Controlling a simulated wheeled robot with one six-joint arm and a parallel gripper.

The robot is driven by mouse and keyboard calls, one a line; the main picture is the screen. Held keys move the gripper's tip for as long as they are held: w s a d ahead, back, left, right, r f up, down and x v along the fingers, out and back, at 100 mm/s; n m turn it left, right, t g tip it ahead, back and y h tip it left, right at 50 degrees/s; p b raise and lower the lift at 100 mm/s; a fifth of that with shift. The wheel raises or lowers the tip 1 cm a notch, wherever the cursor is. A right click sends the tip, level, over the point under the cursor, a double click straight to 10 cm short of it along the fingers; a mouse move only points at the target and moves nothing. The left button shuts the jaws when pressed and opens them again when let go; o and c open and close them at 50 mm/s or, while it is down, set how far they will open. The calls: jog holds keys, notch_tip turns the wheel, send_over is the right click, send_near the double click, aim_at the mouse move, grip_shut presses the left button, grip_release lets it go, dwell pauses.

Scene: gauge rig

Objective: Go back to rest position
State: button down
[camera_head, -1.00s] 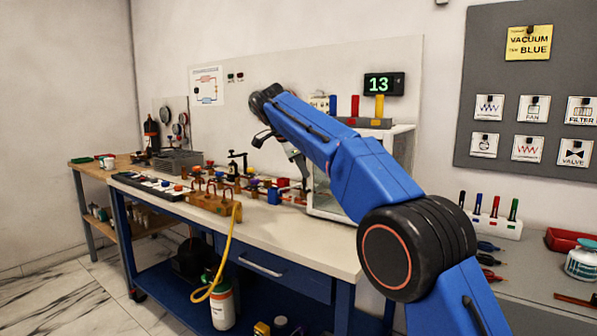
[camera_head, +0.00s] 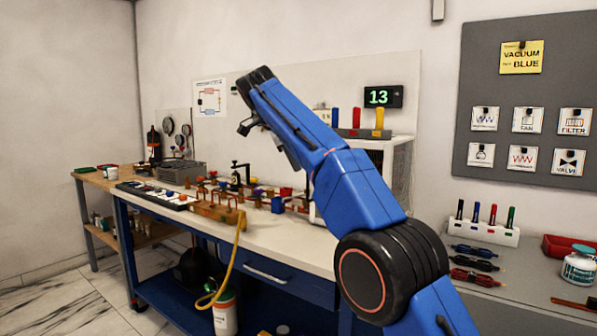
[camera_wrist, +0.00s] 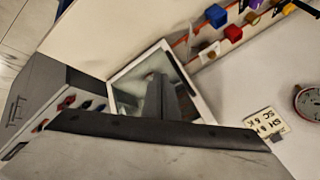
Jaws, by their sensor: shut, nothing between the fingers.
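My gripper (camera_head: 291,156) hangs from the raised end of my blue arm in the head view, above the bench and partly hidden behind the arm. In the wrist view its dark fingers (camera_wrist: 160,96) appear together, with nothing held between them. They show in front of the white-framed glass box (camera_wrist: 199,99). The gripper is clear of the bench fittings.
A display reading 13 (camera_head: 383,96) and a grey card board (camera_head: 530,100) are behind. Open air surrounds the raised arm.

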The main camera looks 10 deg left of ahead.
jog(key=s+d+r+n+g, duration=0.1)
jog(key=d+r+n, duration=0.1)
jog(key=d, duration=0.7)
jog(key=s+d+r+n, duration=0.1)
jog(key=d+n, duration=0.1)
jog(key=d, duration=0.8)
jog(key=s+d+f+n+y, duration=0.1)
jog(key=s+d+f+n, duration=0.15)
jog(key=s+d, duration=0.5)
jog(key=s+d+f+n, duration=0.1)
jog(key=s+d+f, duration=0.25)
jog(key=d, duration=0.65)
jog(key=s+d+f+n+g, duration=0.1)
jog(key=s+d+f, duration=0.4)
jog(key=s+f, duration=0.15)
jog(key=s+d+f+n, duration=0.2)
jog(key=s+d+f, duration=0.35)
jog(key=s, duration=0.25)
jog(key=s+d+f+n, duration=0.1)
jog(key=s+d+f, duration=0.1)
jog(key=s+f, duration=0.7)
jog(key=s+d+f+n+y, duration=0.1)
jog(key=s+d+f, duration=0.2)
jog(key=s+f, duration=0.6)
jog(key=shift+d+f, duration=0.25)
jog(key=shift+f, duration=0.3)
